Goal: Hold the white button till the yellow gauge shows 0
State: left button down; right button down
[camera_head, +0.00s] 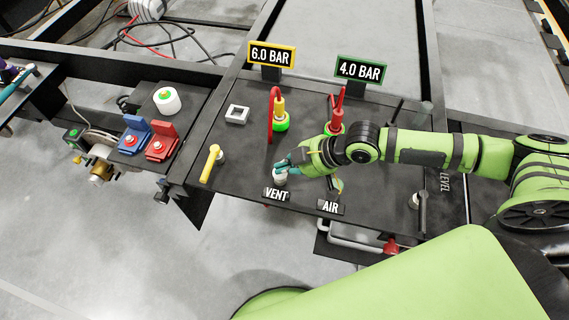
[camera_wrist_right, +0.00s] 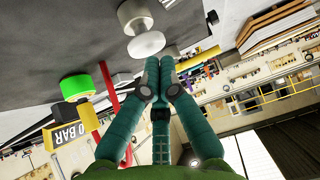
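The yellow gauge (camera_head: 271,56) stands at the back of the dark panel (camera_head: 232,165) and reads 6.0 BAR. The white button (camera_head: 280,178) sits behind the VENT label; in the right wrist view its round face (camera_wrist_right: 146,45) shows just beyond my fingertips. My right gripper (camera_head: 284,164) is at the button, its teal fingers partly over it. In the right wrist view the finger tips (camera_wrist_right: 160,67) are together with nothing between them. I cannot tell for sure whether they touch the button. My left gripper is not in view.
A green gauge (camera_head: 361,71) reads 4.0 BAR. A yellow-handled lever (camera_head: 211,163), a yellow-green fitting with a red hose (camera_head: 280,112) and a red fitting (camera_head: 336,120) rise from the panel. The AIR label (camera_head: 330,206) is right of VENT. Blue (camera_head: 135,134) and red (camera_head: 162,143) blocks lie left.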

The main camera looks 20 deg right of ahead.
aim_at(285, 175)
notch_tip(285, 175, down, 2)
jog(key=shift+f+b, duration=0.25)
jog(key=shift+b, duration=0.3)
jog(key=shift+s, duration=0.15)
jog(key=shift+s+d+f, duration=0.1)
jog(key=shift+s+f, duration=0.05)
jog(key=shift+f, duration=0.1)
dwell(0.3)
jog(key=shift+r, duration=0.1)
jog(key=r+p, duration=0.4)
jog(key=shift+w+r+p, duration=0.25)
jog(key=shift+w+p, duration=0.05)
jog(key=shift+p, duration=0.1)
jog(key=b+v, duration=0.2)
jog(key=v, duration=0.8)
jog(key=shift+r, duration=0.25)
